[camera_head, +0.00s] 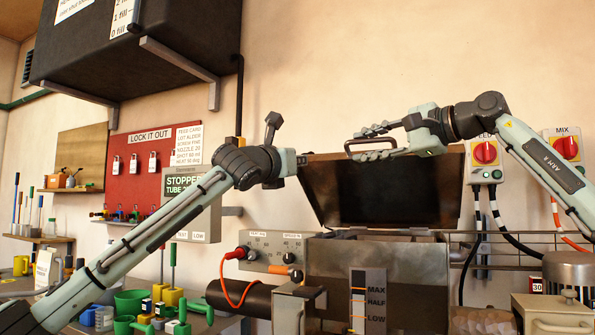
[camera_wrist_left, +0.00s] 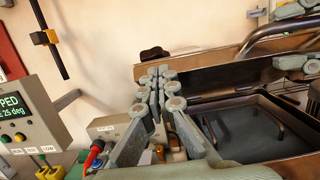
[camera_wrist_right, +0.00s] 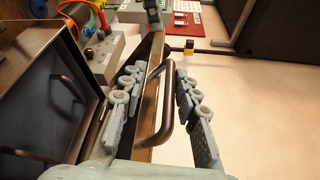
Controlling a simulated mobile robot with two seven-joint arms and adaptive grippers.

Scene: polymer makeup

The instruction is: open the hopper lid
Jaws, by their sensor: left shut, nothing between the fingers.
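The hopper lid (camera_head: 380,190) stands raised at a steep angle above the metal hopper (camera_head: 405,275), and the hopper mouth is uncovered. The lid's bar handle (camera_wrist_right: 168,112) is on its far side from the mouth, near the top edge. My right gripper (camera_head: 370,143) is at the lid's top edge with its fingers spread. In the right wrist view the handle and lid edge lie between the fingers, with gaps visible. My left gripper (camera_head: 304,160) is shut and empty beside the lid's upper left corner; in the left wrist view its fingers (camera_wrist_left: 158,85) are together.
A grey control box (camera_head: 268,250) with a red cable stands left of the hopper. Switch boxes (camera_head: 485,155) hang on the wall at right. Green cups and tools (camera_head: 130,300) crowd the bench at left. A dark wall unit (camera_head: 150,50) overhangs the upper left.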

